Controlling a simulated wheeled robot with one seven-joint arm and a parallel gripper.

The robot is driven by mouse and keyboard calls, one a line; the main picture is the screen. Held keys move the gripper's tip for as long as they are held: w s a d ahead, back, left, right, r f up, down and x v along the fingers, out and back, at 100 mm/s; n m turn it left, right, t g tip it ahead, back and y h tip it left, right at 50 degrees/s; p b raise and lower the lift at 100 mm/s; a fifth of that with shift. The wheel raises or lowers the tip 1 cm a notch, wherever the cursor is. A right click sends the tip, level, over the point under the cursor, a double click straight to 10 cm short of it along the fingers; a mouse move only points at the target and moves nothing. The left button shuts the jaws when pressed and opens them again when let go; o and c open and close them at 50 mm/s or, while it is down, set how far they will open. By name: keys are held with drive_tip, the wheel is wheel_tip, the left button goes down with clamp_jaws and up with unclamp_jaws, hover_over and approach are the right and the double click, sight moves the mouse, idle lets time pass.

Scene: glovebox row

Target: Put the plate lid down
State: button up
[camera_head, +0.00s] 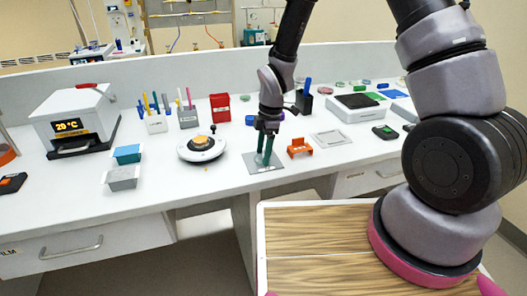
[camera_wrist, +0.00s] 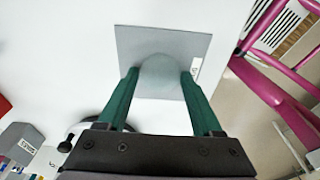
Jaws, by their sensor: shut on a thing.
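My gripper (camera_head: 264,160) points down over a flat grey square pad (camera_head: 277,168) near the bench's front edge. The pad also shows in the wrist view (camera_wrist: 200,42). In the wrist view the two green fingers of my gripper (camera_wrist: 159,80) are shut on a pale, see-through round plate lid (camera_wrist: 160,72). The lid lies over the pad in that view. Whether it touches the pad or hangs just above it, I cannot tell. In the head view the lid cannot be made out between the fingers.
A white round device (camera_head: 202,150) stands left of the pad, and an orange rack (camera_head: 299,149) close on its right. A white square frame (camera_head: 332,138) lies further right. A grey bin (camera_head: 122,178) and a heater box (camera_head: 78,122) stand at the left.

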drive_tip(key=shift+f, duration=0.1)
drive_tip(key=o, duration=1.3)
drive_tip(key=d+r+m+t, duration=0.1)
drive_tip(key=d+r+m, duration=0.25)
drive_tip(key=r, duration=0.75)
drive_tip(key=d+r+m+t, duration=0.15)
drive_tip(key=d+r, duration=0.25)
drive_tip(key=r, duration=0.6)
drive_tip(key=s+d+r+m+t, duration=0.2)
drive_tip(key=s+d+r+m, duration=0.4)
drive_tip(key=r+m, duration=0.3)
drive_tip(key=s+d+r+m+t, duration=0.3)
drive_tip(key=s+d+r+m, duration=0.3)
drive_tip(key=d+r+m, duration=0.3)
drive_tip(key=shift+s+m, duration=0.35)
drive_tip(key=shift+m, duration=0.85)
